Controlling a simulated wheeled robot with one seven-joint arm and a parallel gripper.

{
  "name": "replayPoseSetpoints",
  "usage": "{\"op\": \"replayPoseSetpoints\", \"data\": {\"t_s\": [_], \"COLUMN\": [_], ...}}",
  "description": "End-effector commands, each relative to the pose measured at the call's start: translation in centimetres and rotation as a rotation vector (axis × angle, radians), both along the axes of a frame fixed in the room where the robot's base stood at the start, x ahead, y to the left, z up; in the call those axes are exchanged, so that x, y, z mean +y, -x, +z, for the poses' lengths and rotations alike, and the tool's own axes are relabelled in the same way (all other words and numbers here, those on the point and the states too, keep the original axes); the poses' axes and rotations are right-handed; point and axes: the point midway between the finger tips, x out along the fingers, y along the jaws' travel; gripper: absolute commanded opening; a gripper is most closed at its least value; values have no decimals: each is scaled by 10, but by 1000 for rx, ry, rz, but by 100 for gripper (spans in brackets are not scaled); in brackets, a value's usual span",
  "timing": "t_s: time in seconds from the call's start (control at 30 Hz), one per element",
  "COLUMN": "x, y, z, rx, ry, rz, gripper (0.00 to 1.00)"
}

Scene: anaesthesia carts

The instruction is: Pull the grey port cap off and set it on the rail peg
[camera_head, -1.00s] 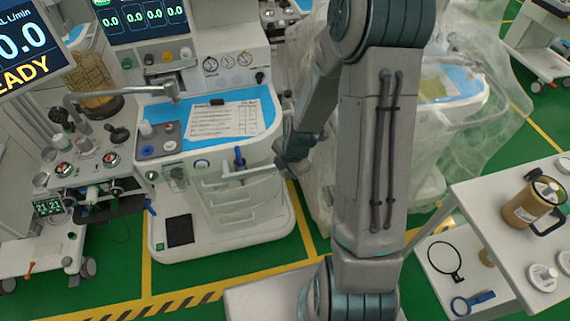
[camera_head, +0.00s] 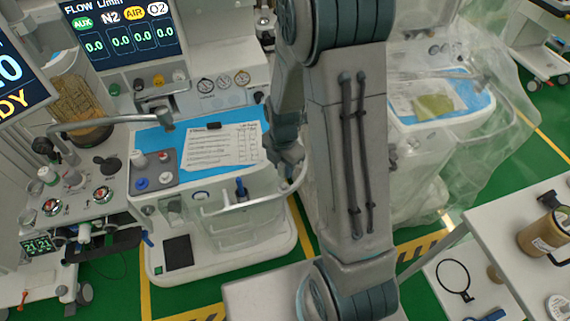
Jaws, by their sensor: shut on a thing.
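My gripper (camera_head: 290,172) is at the right front corner of the middle anaesthesia cart (camera_head: 268,236), low beside the end of its curved front rail (camera_head: 262,203). It is small and dark here and partly behind my own arm. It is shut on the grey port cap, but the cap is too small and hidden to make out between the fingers. I cannot tell whether the cap still touches its port. A blue upright peg (camera_head: 240,187) stands at the front rail, left of my gripper. Nothing can be seen on top of it.
A clipboard sheet (camera_head: 221,148) lies on the blue cart top. A plastic-draped cart (camera_head: 440,110) stands right of my arm. A white trolley (camera_head: 515,235) with a brown jar (camera_head: 545,235) is at the right. Green floor shows between the carts.

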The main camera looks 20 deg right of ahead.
Motion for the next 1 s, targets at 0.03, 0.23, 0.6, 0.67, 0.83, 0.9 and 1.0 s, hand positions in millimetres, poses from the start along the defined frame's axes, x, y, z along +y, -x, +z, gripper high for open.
{"op": "replayPoseSetpoints", "data": {"t_s": [0.03,0.23,0.6,0.67,0.83,0.9,1.0], "x": [0,0,-2,-2,-2,-2,-2], "y": [0,0,0,0,0,0,0], "z": [0,-4,-38,-44,-55,-57,-58], "rx": [-1,1,2,2,1,1,1], "ry": [-1,-3,-3,-3,-3,-3,-3], "rz": [0,-2,-5,-5,-5,-5,-5], "gripper": [0,0,0,0,0,0,0]}}
